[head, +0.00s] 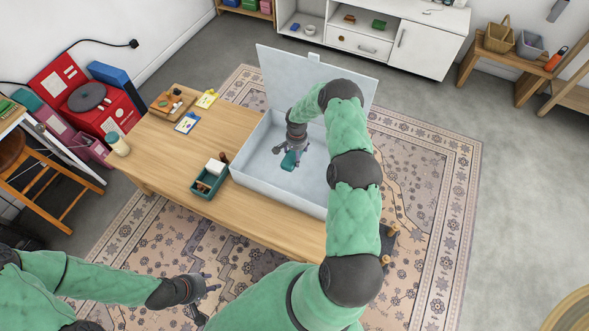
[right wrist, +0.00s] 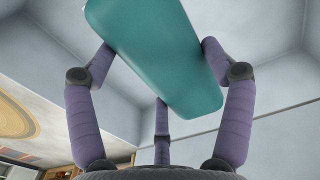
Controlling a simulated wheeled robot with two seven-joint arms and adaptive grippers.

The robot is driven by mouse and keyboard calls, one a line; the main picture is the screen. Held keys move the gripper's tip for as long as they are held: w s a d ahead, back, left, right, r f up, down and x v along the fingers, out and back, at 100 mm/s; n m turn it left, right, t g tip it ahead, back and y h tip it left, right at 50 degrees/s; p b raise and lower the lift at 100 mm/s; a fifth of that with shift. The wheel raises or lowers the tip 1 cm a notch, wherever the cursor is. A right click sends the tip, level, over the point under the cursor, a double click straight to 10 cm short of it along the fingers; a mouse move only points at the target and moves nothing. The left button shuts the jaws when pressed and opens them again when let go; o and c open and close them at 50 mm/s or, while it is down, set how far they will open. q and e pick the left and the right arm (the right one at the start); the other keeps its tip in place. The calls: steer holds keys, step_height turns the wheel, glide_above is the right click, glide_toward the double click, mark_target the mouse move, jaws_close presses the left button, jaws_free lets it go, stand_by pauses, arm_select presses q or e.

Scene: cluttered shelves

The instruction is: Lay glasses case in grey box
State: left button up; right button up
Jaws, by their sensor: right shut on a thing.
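The teal glasses case (head: 289,160) is inside the open grey box (head: 268,197), above or near its floor; I cannot tell whether it touches. My right gripper (head: 293,149) reaches down into the box and is shut on the case. In the right wrist view the case (right wrist: 160,55) sits between purple fingers, tilted, with the pale box walls around it. The box's lid (head: 285,75) stands up at the back. My right arm hides the box's right part. My left gripper (head: 204,296) is open and empty, low over the rug in front of the table.
The wooden table (head: 180,150) carries a small green tray (head: 205,187) with items just left of the box. The table's front left is clear.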

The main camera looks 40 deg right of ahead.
mark_target(295, 174)
steer(key=shift+w+f+b, duration=0.15)
steer(key=shift+f+b, duration=0.5)
steer(key=shift+f, duration=0.25)
steer(key=shift+w+f+b, duration=0.15)
steer(key=shift+f+b, duration=0.5)
steer(key=shift+f, duration=0.2)
step_height(295, 174, down, 10)
steer(key=b, duration=0.3)
steer(key=shift+r+b, duration=0.1)
steer(key=shift+b, duration=0.3)
steer(key=o, duration=1.1)
step_height(295, 174, up, 12)
steer(key=p, duration=0.4)
